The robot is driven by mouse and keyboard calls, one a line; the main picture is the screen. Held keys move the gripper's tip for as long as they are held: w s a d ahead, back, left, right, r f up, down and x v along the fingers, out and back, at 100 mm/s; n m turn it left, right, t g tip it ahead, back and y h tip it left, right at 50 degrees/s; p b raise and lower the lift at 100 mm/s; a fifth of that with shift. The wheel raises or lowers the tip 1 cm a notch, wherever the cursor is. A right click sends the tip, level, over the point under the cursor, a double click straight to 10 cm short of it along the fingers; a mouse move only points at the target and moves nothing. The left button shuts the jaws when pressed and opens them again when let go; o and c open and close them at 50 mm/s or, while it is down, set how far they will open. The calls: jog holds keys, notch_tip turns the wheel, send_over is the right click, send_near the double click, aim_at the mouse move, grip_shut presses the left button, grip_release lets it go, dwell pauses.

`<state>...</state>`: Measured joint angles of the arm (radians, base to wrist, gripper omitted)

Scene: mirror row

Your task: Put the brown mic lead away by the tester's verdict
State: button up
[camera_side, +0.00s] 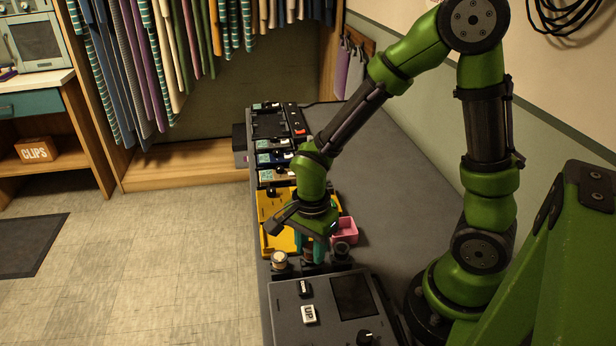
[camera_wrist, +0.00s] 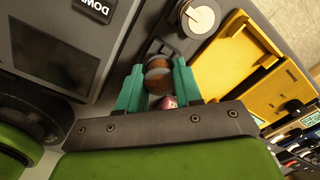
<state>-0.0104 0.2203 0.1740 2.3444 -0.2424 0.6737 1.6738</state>
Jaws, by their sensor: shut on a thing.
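My gripper (camera_side: 318,250) has teal fingers, pointing down just behind the tester. In the wrist view the fingers (camera_wrist: 158,82) are shut on the brown mic lead (camera_wrist: 158,66), a short brown cylinder with a dark band. In the side view the lead is mostly hidden by the gripper. I cannot tell whether it still sits in a socket. The grey tester (camera_side: 290,328) has a dark screen (camera_side: 352,297), an UP key (camera_side: 309,314) and a black knob (camera_side: 366,337). The screen shows no readable verdict. A DOWN key (camera_wrist: 95,8) shows in the wrist view.
A cream-topped lead (camera_side: 279,260) stands left of my gripper, a dark piece (camera_side: 342,248) right. Behind are a yellow tray (camera_side: 275,240), a small pink bin (camera_side: 346,229) and a row of pedal-like boxes (camera_side: 272,158). The bench's right side (camera_side: 385,190) is clear.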

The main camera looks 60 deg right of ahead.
jog(key=shift+f, duration=0.65)
jog(key=o, duration=1.2)
notch_tip(320, 180, up, 17)
jog(key=shift+f, duration=0.1)
jog(key=s+r+n+t, duration=0.1)
jog(key=n+t, duration=0.1)
jog(key=n, duration=0.2)
jog(key=s+d+r+n+t+y, duration=0.1)
jog(key=s+r+n+t, duration=0.1)
jog(key=n, duration=0.3)
jog(key=s+r+n+t+y, duration=0.1)
jog(key=r+n+t, duration=0.1)
jog(key=n, duration=0.3)
jog(key=shift+s+d+t, duration=0.35)
jog(key=shift+t, duration=0.25)
